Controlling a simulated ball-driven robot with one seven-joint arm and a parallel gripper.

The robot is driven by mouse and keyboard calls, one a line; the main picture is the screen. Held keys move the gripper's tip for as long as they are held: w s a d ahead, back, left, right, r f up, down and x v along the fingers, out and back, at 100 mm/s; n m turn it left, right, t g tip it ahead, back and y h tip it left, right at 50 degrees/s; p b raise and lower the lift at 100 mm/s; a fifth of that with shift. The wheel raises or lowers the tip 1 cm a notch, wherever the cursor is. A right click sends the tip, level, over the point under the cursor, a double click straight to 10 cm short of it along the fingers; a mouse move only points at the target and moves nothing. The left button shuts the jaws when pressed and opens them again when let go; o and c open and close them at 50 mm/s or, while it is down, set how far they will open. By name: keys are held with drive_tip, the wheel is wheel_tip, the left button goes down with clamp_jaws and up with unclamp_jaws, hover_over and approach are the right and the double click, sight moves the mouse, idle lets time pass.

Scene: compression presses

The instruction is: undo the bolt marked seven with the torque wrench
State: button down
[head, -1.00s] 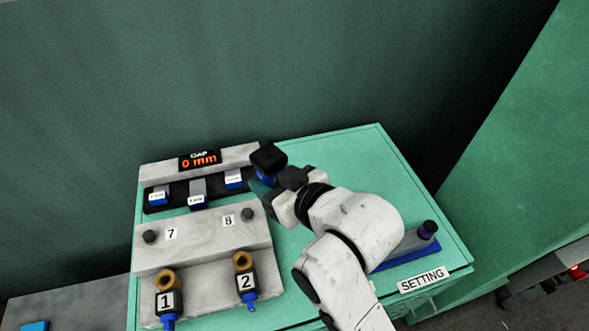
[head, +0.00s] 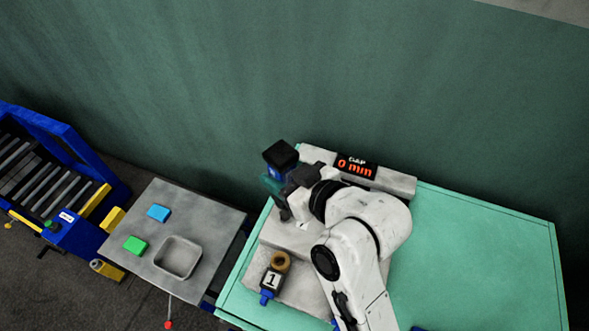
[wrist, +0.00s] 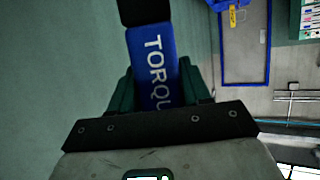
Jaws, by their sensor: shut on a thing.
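My gripper (head: 278,184) is shut on the torque wrench (head: 281,154), which has a black top and a blue body. In the wrist view the wrench (wrist: 152,62) stands between the fingers, with the letters "TORQU" showing. My gripper is over the left end of the grey block (head: 274,234) on the green bench. The wrench's lower end is dark and close to the block's top; I cannot tell whether it touches a bolt. The bolt marked seven is hidden behind the wrench and gripper. The bolt marked eight is hidden by my arm.
A brass-topped fitting marked 1 (head: 271,280) stands in front of the block. The green bench (head: 470,260) is clear at right.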

drive_tip(key=shift+r, duration=0.2)
idle(0.3)
drive_tip(key=shift+f+b, duration=1.7)
drive_tip(key=shift+f, duration=1.15)
drive_tip(key=shift+f+b, duration=0.55)
drive_tip(key=shift+f, duration=0.35)
